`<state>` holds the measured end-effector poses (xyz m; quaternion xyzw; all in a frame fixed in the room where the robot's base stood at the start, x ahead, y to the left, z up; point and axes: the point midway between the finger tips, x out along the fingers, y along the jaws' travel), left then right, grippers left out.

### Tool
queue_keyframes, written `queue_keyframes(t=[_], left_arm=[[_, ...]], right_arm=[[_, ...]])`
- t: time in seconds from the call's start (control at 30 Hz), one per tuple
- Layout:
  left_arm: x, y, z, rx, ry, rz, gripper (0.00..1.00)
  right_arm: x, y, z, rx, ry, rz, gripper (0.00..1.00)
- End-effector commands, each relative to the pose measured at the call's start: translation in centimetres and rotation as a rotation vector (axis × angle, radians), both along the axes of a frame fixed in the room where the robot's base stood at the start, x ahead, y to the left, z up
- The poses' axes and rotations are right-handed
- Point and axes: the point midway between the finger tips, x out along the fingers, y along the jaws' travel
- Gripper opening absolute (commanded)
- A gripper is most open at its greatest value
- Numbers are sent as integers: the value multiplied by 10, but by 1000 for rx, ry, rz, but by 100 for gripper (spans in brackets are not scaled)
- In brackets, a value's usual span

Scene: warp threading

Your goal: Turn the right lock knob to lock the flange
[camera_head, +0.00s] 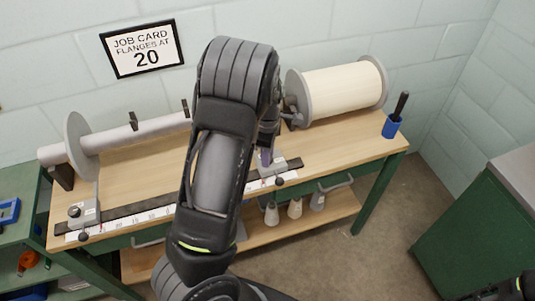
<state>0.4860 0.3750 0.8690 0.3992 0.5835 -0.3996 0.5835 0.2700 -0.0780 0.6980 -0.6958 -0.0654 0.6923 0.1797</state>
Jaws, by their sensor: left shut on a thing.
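My left arm fills the middle of the view, and its gripper (266,160) points down at the right flange carriage (262,184). The gripper is shut on the right lock knob, which the fingers hide. A small black ball (280,181) shows at the front of this carriage. The right flange (297,97) is a grey disc at the left end of the cream warp roll, partly behind my arm.
The left flange (77,134) and its carriage (83,213) stand at the bench's left end. A ruler (130,222) runs along the front. A blue cup (391,127) stands at the right end. A sign (143,49) reads "JOB CARD FLANGES AT 20".

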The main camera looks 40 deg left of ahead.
Motion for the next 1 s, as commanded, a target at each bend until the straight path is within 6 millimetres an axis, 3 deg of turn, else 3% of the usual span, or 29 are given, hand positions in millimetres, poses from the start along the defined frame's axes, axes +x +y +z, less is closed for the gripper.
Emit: queue_keyframes(t=[0.47, 1.0], left_arm=[[0, 0, 0, -1, -1, -190, 0], [1, 1, -1, 1, -2, -682, 0]], right_arm=[[0, 0, -4, 1, -1, 1, 36], [2, 1, -17, 5, -7, 2, 36]])
